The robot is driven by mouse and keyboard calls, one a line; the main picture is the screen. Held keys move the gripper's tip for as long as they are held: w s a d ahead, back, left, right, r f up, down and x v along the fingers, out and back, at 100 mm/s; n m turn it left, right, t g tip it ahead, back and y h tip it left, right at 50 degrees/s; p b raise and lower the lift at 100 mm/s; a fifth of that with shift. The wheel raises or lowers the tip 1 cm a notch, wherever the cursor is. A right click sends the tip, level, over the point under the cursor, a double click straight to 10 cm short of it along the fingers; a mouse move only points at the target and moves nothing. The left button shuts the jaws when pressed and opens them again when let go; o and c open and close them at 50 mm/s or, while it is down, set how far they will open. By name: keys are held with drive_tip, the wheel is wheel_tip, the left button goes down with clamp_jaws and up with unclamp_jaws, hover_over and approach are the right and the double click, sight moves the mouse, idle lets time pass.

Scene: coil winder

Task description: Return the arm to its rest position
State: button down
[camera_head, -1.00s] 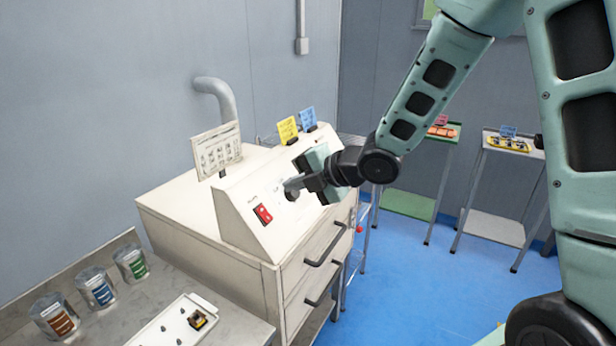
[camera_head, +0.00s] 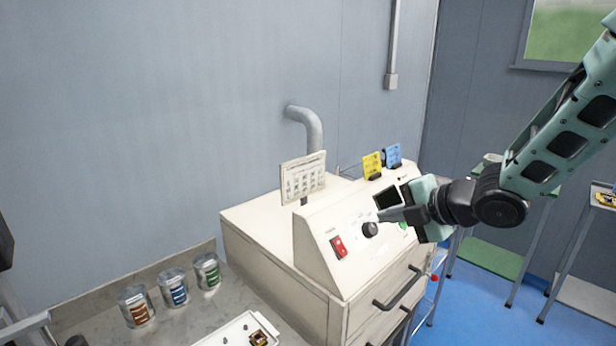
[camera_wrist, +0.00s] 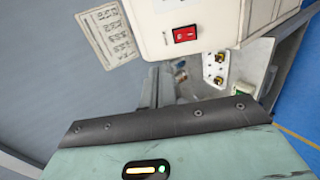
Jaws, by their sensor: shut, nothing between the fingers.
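My arm reaches in from the right of the head view. My gripper (camera_head: 384,214) is shut and empty in front of the sloping panel of the cream coil winder cabinet (camera_head: 318,232). Its tips are just right of and above the black knob (camera_head: 370,229); I cannot tell whether they touch anything. A dark screen (camera_head: 387,198) shows beside my gripper, and part of a green button (camera_head: 403,225) is visible below it. The red switch (camera_head: 339,246) is left of the knob. In the wrist view my gripper's fingers (camera_wrist: 157,84) point down the picture's middle, below the red switch (camera_wrist: 185,34).
A printed card (camera_head: 303,177) stands on the cabinet. Yellow (camera_head: 372,165) and blue (camera_head: 393,155) cards stand behind the panel. Several jars (camera_head: 172,287) and a white tray (camera_head: 215,338) are on the left bench. Stands with shelves (camera_head: 493,258) are at right. Blue floor lies between.

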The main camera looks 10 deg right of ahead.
drive_tip(key=s+a+f+m+g+h, duration=0.1)
drive_tip(key=s+a+m+g+h, duration=0.1)
drive_tip(key=s+m, duration=0.3)
drive_tip(key=s+a+f+m+g+h+b, duration=0.1)
drive_tip(key=s+a+m+g, duration=0.3)
drive_tip(key=s, duration=1)
drive_tip(key=s+a+f+m+g+h, duration=0.2)
drive_tip(key=s+a+m+g+h, duration=0.1)
drive_tip(key=s+m, duration=0.5)
drive_tip(key=shift+s+a+f+g, duration=0.15)
drive_tip(key=shift+s+a+g, duration=0.2)
drive_tip(key=shift+s, duration=0.7)
